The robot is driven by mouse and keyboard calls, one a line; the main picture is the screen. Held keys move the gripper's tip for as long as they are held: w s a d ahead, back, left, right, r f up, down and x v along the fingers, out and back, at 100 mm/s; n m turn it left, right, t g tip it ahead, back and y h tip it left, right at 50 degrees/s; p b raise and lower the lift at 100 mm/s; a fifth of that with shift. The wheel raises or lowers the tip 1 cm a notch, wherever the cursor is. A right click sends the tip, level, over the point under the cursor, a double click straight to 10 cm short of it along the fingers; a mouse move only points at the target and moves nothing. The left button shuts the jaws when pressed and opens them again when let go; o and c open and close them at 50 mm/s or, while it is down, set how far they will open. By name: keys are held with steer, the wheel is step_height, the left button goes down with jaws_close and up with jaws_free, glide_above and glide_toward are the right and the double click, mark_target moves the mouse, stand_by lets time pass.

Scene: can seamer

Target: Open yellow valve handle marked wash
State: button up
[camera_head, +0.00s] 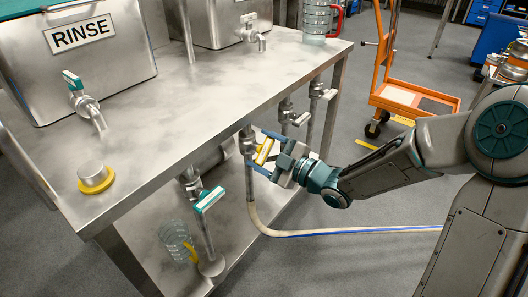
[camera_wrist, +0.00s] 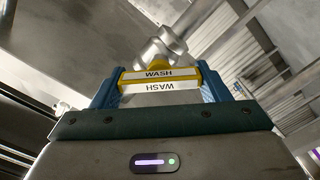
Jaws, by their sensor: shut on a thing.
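The yellow valve handle (camera_head: 264,151) sits on a metal pipe under the front edge of the steel table. My gripper (camera_head: 268,153) is shut on this handle, with a blue finger at each side. In the wrist view its fingers (camera_wrist: 160,90) press on the handle's left and right ends. The valve body (camera_wrist: 163,46) is behind the handle, partly hidden by it. A pale hose (camera_head: 254,215) runs from the pipe below the valve down to the floor.
The steel table (camera_head: 220,95) overhangs the valve. A teal-handled valve (camera_head: 207,199) is left of my gripper, above the lower shelf (camera_head: 228,237). Other valves (camera_head: 288,112) hang to the right. An orange cart (camera_head: 405,95) stands behind. Open floor (camera_head: 345,265) lies in front.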

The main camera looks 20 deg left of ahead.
steer(key=o, duration=1)
steer(key=shift+d, duration=0.15)
steer(key=shift+p+v, duration=2.05)
steer(key=shift+v, duration=4.75)
